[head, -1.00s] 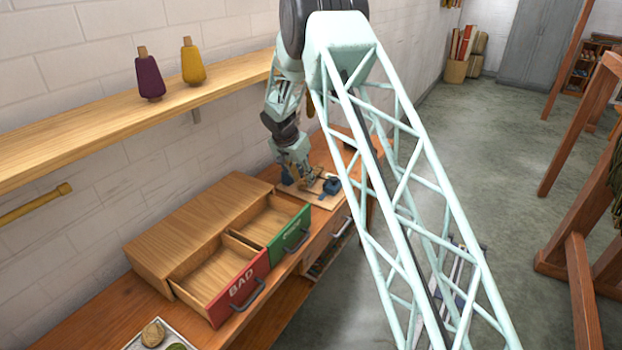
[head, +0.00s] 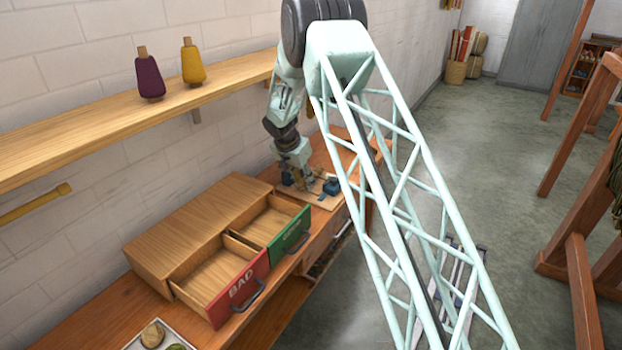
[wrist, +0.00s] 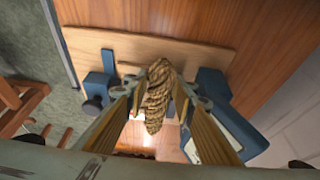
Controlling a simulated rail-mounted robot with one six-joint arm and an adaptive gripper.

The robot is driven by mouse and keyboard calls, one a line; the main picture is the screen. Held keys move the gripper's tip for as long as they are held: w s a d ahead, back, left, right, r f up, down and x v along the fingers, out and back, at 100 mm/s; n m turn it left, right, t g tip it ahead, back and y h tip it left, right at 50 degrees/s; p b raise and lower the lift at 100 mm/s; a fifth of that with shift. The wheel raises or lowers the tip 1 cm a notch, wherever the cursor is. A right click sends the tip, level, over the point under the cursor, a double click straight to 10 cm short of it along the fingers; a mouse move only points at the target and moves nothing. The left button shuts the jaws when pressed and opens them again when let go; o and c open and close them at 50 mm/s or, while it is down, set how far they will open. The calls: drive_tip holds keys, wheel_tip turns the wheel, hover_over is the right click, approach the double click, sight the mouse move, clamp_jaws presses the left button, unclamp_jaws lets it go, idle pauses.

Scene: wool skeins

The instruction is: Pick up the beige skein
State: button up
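A twisted beige-brown skein (wrist: 158,98) lies lengthwise between the fingers of my gripper (wrist: 161,88) in the wrist view. It is over a wooden board (wrist: 150,50) with blue fixtures to the left (wrist: 107,75) and right (wrist: 212,88). The fingers stand on both sides of the skein with narrow gaps, and I see no clear grip on it. In the head view my gripper (head: 300,180) is low over the same board (head: 322,200) on the bench, and the skein is mostly hidden by it.
Two open drawers stand left of the board: a red one marked BAD (head: 240,285) and a green one (head: 291,236). A tray (head: 135,341) at the bottom edge holds a beige and a green bundle. A shelf (head: 100,115) with two yarn cones runs above.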

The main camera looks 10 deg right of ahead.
drive_tip(key=shift+c, duration=1.3)
drive_tip(key=shift+r, duration=0.15)
drive_tip(key=shift+s+d+r, duration=0.1)
drive_tip(key=shift+d+r, duration=0.05)
drive_tip(key=shift+r, duration=0.3)
wheel_tip(320, 180, up, 6)
drive_tip(key=shift+f+p, duration=0.1)
drive_tip(key=shift+p, duration=0.4)
drive_tip(key=s+d, duration=1.3)
drive_tip(key=d, duration=0.1)
drive_tip(key=shift+s+b, duration=0.3)
drive_tip(key=shift+s, duration=0.05)
drive_tip(key=shift+a, duration=0.1)
